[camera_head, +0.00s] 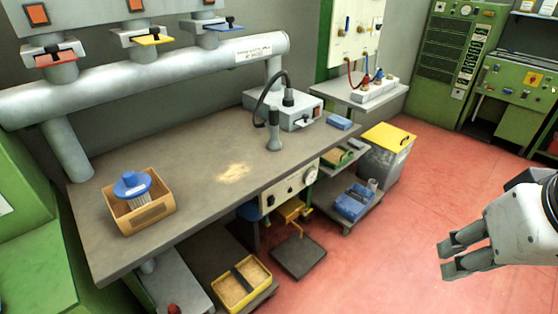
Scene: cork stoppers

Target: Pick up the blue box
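A small flat blue box (339,122) lies at the right end of the grey workbench, beside a white device. A larger blue box (352,203), like an open bin, sits on the low shelf of a cart right of the bench. Which of the two the task means, I cannot tell. My gripper (447,259) is at the lower right, over the red floor, well right of both boxes. Its two fingers point left, slightly apart, with nothing between them.
The workbench (190,185) carries a cardboard box (148,213) with a blue-topped brush-like object in it. A yellow-lidded grey bin (389,138) stands beyond the cart. A yellow tray (240,283) sits below the bench. Red floor (385,255) is clear between bench and gripper.

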